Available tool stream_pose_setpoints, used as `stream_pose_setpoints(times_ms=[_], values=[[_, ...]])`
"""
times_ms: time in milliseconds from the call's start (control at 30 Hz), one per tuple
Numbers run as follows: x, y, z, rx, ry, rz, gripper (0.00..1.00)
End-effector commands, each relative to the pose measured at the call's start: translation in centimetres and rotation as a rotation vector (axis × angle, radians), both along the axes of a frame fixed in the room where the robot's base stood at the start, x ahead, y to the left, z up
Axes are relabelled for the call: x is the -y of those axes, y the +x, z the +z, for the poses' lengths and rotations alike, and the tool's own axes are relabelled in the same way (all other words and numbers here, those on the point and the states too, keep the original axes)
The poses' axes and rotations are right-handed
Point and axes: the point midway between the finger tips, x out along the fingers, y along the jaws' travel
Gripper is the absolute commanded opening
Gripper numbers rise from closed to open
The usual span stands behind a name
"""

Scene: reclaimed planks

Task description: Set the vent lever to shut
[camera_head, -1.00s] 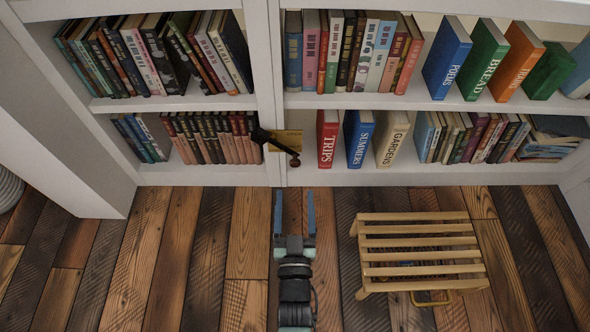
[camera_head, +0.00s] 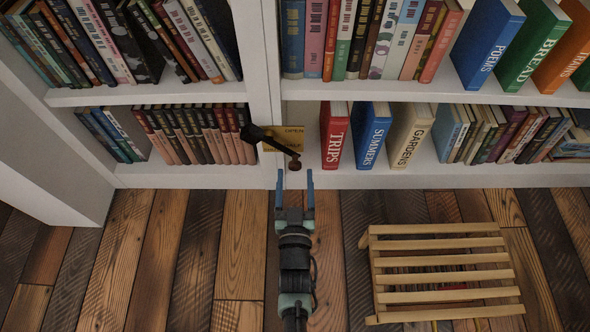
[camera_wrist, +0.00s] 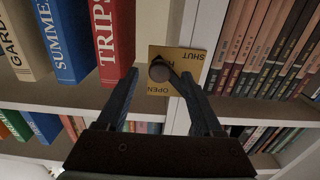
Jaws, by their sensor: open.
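The vent lever (camera_head: 272,142) is a dark arm with a brownish knob on its lower right end, in front of a yellow plate (camera_head: 293,132) on the shelf upright. OPEN is at the plate's top, with a second, partly covered label below. In the wrist view the plate (camera_wrist: 157,53) is upside down, with SHUT at its far end from OPEN. My gripper (camera_head: 294,180) is open and empty, fingers pointing at the shelf just below the knob. In the wrist view the lever knob (camera_wrist: 158,72) appears between the fingertips (camera_wrist: 159,78); contact cannot be told.
A red TRIPS book (camera_head: 334,138) stands right of the plate, beside the blue SUMMERS book (camera_head: 371,138). A row of dark-spined books (camera_head: 190,135) stands left of the lever. A slatted wooden stool (camera_head: 440,262) is on the floor at right. The floor at left is clear.

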Motion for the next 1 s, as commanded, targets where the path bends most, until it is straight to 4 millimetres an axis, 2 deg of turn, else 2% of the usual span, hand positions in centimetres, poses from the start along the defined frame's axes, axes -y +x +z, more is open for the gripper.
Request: stream_pose_setpoints(times_ms=[100,233,600,667,1000], values=[[0.0,2.0,-0.4,0.001,0.0,0.0,0.68],[0.0,3.2,-0.2,0.0,0.0,0.0,0.68],[0.0,3.8,0.0,-0.002,0.0,0.0,0.68],[0.0,3.8,0.0,-0.002,0.0,0.0,0.59],[0.0,3.8,0.0,-0.001,0.0,-0.001,0.0]])
